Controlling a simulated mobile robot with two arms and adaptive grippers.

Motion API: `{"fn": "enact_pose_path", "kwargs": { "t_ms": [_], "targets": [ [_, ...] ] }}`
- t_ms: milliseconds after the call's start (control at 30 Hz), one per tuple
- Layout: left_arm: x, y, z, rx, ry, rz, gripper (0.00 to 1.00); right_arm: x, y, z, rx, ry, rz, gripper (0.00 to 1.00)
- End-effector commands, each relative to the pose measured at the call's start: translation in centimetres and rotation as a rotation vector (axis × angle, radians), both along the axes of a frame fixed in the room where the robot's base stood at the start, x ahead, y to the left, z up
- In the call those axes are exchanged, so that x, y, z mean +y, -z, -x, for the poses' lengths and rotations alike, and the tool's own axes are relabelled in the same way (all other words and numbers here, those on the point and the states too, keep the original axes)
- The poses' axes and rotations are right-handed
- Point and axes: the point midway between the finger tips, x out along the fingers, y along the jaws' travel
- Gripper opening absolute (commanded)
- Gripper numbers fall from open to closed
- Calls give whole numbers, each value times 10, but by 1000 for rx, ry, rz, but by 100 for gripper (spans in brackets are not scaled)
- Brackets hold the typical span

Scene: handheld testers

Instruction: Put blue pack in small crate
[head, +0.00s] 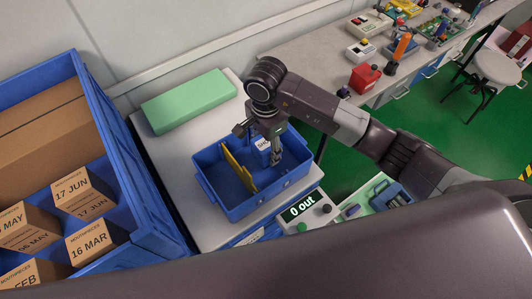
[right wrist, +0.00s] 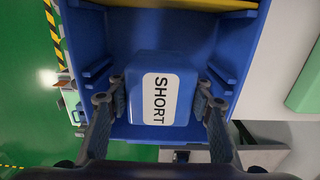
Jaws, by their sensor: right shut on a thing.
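The blue pack (head: 263,146) has a white label, which reads SHORT in the right wrist view (right wrist: 160,65). It is inside the small blue crate (head: 258,206), on the right side of a yellow divider (head: 233,165). My right gripper (head: 275,155) reaches down into the crate and is shut on the pack, with one finger on each side of it in the right wrist view (right wrist: 161,98). Whether the pack touches the crate floor cannot be told. My left gripper is not in view.
A green box (head: 188,101) lies behind the crate on the pale table (head: 160,150). A counter reading "0 out" (head: 303,208) stands at front right. A large blue bin (head: 150,215) with brown dated cartons (head: 85,193) is at left. A bench with testers (head: 365,77) is behind right.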

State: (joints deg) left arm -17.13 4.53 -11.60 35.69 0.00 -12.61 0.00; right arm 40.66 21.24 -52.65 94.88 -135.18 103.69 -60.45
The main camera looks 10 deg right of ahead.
Motion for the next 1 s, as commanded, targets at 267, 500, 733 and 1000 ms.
{"fn": "enact_pose_path", "kwargs": {
  "t_ms": [267, 500, 733, 1000],
  "targets": [
    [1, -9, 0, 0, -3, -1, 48, 0, 37, 1, 4, 1, 0, 21],
    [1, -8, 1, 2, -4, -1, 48, 0, 43, 0, 0, -1, 0, 21],
    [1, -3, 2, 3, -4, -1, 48, 0, 48, 0, -1, -1, 1, 21],
    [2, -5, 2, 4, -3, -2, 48, 0, 46, 0, 0, -1, 0, 65]
  ]
}}
